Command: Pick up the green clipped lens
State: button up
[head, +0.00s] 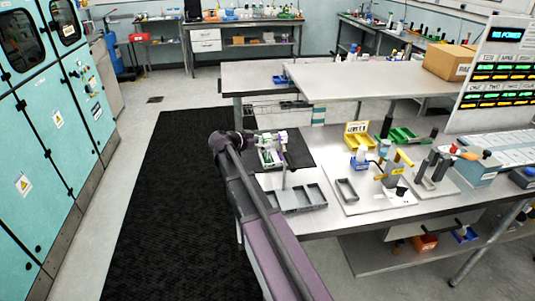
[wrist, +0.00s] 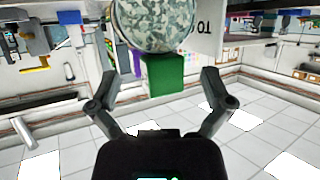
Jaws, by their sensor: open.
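In the wrist view, which shows the room upside down, my gripper (wrist: 160,74) is open, its two dark fingers spread apart. A green block (wrist: 167,72) shows between the fingertips, with a purple piece beside it. A large round disc with a mottled grey-green face (wrist: 155,22) adjoins the green block at the top edge, partly cut off. These look like the green clipped lens; I cannot tell whether the fingers touch it. In the head view, small green and white parts (head: 266,156) sit in a grey holder beside my arm. My gripper is not clear there.
A grey compartment tray (head: 297,198) lies in front of the holder. To the right are a pale board (head: 371,196) with tools and bottles, a yellow bin (head: 357,134) and a green bin (head: 403,136). A cardboard box (head: 449,62) stands on the rear bench.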

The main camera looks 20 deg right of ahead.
jog(key=shift+b+x, duration=0.35)
jog(key=shift+x, duration=0.95)
jog(key=c, duration=1.2)
